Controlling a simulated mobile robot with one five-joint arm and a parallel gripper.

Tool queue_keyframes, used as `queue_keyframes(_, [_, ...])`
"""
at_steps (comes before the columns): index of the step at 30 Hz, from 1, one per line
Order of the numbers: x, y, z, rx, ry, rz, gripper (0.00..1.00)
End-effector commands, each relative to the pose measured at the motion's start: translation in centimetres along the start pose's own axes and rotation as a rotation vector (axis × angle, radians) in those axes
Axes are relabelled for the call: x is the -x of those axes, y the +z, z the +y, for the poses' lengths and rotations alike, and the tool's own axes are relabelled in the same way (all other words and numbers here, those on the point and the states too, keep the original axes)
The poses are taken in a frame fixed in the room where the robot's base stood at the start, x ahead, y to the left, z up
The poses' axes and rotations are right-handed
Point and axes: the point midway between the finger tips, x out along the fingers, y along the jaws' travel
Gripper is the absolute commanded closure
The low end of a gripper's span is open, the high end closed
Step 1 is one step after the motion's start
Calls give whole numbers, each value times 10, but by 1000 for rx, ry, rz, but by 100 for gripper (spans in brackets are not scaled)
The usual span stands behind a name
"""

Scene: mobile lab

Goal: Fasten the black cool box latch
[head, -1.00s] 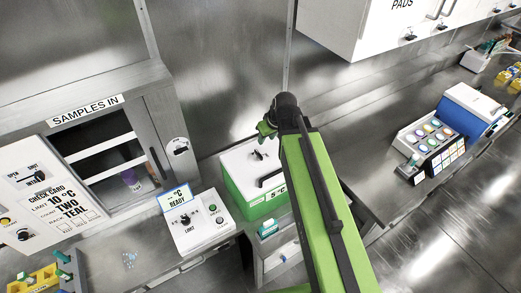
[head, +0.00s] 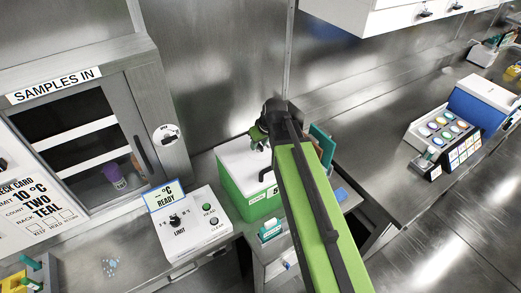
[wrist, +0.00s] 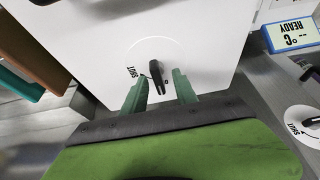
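The cool box (head: 250,198) is green with a white lid and stands on the counter in the middle of the head view. In the wrist view the black latch (wrist: 157,76) sits on a round dial on the white lid (wrist: 100,35). Its pointed end aims away from my gripper. A SHUT mark lies to its left and a small round mark to its right. My gripper (wrist: 159,88) is open, with one green finger on each side of the latch's near end and gaps visible.
A white READY panel (head: 195,222) with a knob and buttons stands just left of the box. Teal and brown upright items (head: 321,143) stand close behind its right side. A SAMPLES IN cabinet (head: 85,135) is at left. The right counter (head: 390,160) is mostly clear.

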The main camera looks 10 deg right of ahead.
Motion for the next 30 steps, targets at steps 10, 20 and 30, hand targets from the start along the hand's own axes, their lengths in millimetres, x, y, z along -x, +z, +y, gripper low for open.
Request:
queue_keyframes(10, [-2,3,8,-11,5,0,73])
queue_keyframes(20, [-1,4,12,-16,6,0,100])
queue_keyframes(30, [-1,6,13,-43,14,-1,100])
